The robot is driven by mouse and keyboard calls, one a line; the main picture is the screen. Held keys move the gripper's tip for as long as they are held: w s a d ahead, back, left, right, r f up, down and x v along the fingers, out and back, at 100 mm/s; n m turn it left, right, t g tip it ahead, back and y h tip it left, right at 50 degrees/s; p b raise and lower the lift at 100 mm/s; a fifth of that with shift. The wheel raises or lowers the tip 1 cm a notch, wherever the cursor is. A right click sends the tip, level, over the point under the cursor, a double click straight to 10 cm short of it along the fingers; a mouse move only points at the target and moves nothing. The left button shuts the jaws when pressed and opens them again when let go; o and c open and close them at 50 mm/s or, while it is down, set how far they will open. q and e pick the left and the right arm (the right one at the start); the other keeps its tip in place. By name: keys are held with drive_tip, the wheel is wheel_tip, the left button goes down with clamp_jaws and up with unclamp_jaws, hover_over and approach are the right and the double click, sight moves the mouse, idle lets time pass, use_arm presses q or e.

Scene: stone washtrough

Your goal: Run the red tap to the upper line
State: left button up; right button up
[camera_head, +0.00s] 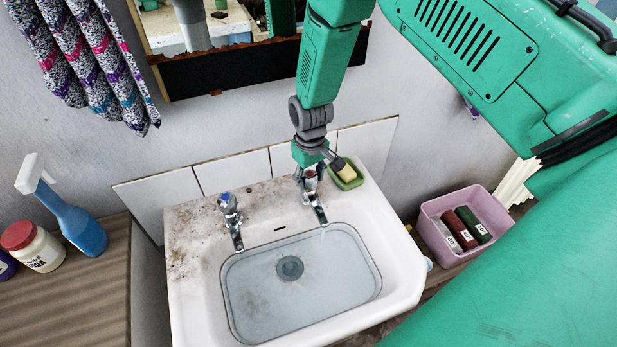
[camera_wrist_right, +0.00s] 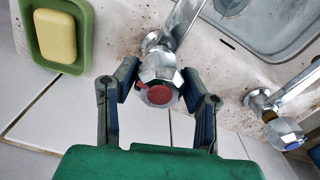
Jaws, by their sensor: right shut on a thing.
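The red tap (camera_head: 311,181) stands at the back right of the white basin (camera_head: 405,262). Its red-capped handle (camera_wrist_right: 158,95) sits between the fingers of my right gripper (camera_wrist_right: 158,100) in the wrist view, and the gripper is shut on it. In the head view my right gripper (camera_head: 312,160) partly covers the tap. A faint pale streak shows below its spout. Clear, bluish water (camera_head: 325,270) appears to stand in the basin, over the round drain (camera_head: 290,267). I cannot make out separate level lines. My left gripper is not in view.
The blue tap (camera_head: 229,205) stands to the left. A green dish with yellow soap (camera_head: 347,173) is close beside my right gripper. A pink bin (camera_head: 430,212) is at right. A spray bottle (camera_head: 75,222) and a red-lidded jar (camera_head: 35,248) stand on the left counter.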

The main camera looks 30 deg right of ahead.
sight(308, 172)
drive_tip(key=m, duration=0.5)
drive_tip(key=shift+w+r, duration=0.2)
drive_tip(key=shift+w, duration=0.2)
drive_tip(key=shift+m, duration=2.4)
drive_tip(key=o, duration=1.1)
drive_tip(key=shift+o, duration=0.3)
drive_tip(key=shift+f, duration=0.1)
drive_tip(key=shift+s, duration=0.1)
wheel_tip(308, 172, up, 12)
